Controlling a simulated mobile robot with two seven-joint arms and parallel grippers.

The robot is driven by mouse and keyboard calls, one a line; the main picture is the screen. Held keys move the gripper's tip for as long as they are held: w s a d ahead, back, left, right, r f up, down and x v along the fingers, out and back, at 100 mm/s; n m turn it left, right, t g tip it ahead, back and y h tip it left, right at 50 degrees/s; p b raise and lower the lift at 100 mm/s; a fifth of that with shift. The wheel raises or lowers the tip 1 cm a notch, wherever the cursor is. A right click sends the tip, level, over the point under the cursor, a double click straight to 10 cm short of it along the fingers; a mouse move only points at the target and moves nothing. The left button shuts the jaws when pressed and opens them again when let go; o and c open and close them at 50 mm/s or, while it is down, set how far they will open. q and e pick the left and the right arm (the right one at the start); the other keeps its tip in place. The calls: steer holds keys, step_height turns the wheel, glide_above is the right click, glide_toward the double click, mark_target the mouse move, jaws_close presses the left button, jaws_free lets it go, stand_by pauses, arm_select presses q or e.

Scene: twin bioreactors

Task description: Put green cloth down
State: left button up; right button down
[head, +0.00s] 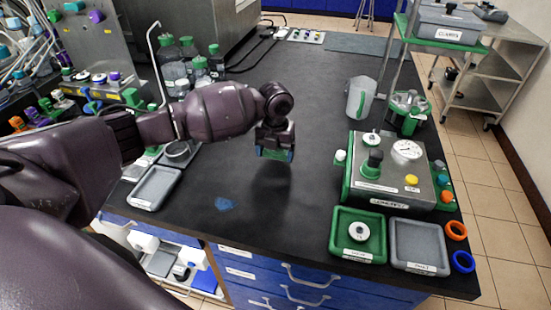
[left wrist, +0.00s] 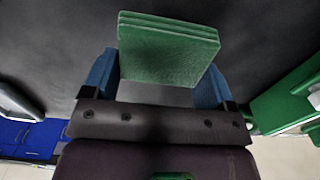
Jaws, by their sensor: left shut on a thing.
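My left gripper (head: 274,154) is above the middle of the black bench in the head view. It is shut on the green cloth (left wrist: 168,42), which shows in the left wrist view as a folded, layered square between the two blue fingers. In the head view only a thin green strip of the cloth (head: 272,152) shows under the gripper. The cloth appears to be held above the bench top (head: 275,205), with dark surface around it. My right gripper is not in view.
A grey tray (head: 154,188) is at left. The bench centre is clear.

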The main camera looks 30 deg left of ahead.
mark_target(275, 157)
arm_select(q)
step_height(275, 157, down, 3)
steer(key=shift+r, duration=0.15)
steer(key=shift+f, duration=0.2)
steer(key=o, duration=0.9)
